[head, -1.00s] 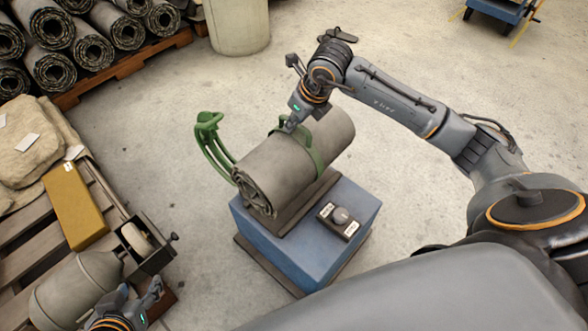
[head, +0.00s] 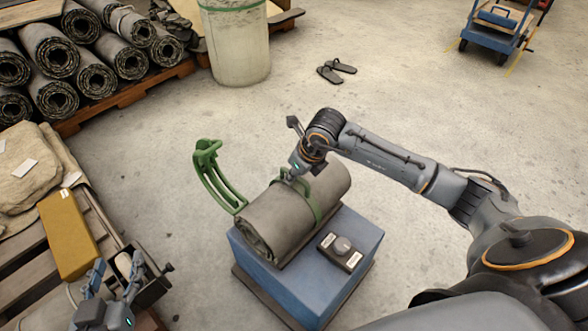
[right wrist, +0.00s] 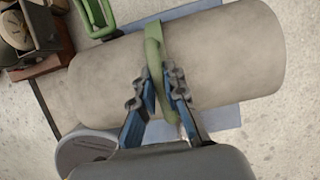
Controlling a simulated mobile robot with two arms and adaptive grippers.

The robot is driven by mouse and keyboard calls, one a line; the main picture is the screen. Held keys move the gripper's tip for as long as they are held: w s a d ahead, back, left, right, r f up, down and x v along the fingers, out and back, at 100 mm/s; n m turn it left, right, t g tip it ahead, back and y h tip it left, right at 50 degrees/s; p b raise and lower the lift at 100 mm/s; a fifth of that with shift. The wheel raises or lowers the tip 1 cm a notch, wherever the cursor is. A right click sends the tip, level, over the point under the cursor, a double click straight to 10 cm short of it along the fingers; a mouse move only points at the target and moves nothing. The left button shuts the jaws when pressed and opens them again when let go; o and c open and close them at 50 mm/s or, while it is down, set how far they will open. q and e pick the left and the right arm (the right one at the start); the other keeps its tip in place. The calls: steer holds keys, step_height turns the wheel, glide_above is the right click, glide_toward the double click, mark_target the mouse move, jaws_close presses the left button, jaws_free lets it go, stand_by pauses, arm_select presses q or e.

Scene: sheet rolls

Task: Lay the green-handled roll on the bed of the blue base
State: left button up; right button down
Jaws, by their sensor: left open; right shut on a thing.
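The grey roll (head: 290,225) has a green handle (head: 315,208) around its middle. My right gripper (head: 291,175) is shut on the handle from above. In the right wrist view the fingers (right wrist: 162,85) pinch the green handle (right wrist: 154,45) over the roll (right wrist: 220,55). The roll lies lengthwise over the dark bed on top of the blue base (head: 295,285). A narrow strip of bed shows along its right side; contact underneath is hidden. A green curved arm (head: 215,175) stands raised at the base's left end. My left gripper (head: 118,280) is open and empty at the lower left.
A small box with a knob (head: 341,248) sits on the base, right of the roll. A pallet with a yellow box (head: 70,235) and sacks (head: 30,165) is at left. Dark rolls (head: 95,75), a bin (head: 235,45) and a blue cart (head: 495,38) stand behind. Open floor lies right.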

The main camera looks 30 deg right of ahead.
arm_select(q)
steer(key=shift+w+d+r+t, duration=0.2)
steer(key=shift+r+t, duration=0.1)
steer(key=shift+r, duration=0.2)
arm_select(e)
steer(key=shift+w, duration=0.2)
arm_select(q)
steer(key=shift+w+r+h, duration=0.1)
steer(key=shift+r+h, duration=0.15)
steer(key=shift+h, duration=0.05)
arm_select(e)
steer(key=shift+f, duration=0.1)
steer(key=c, duration=1.7)
jaws_free()
steer(key=shift+s+f, duration=0.2)
steer(key=shift+f, duration=0.15)
steer(key=o, duration=0.3)
steer(key=shift+r, duration=0.1)
arm_select(q)
steer(key=shift+r+t, duration=0.1)
steer(key=shift+t, duration=0.2)
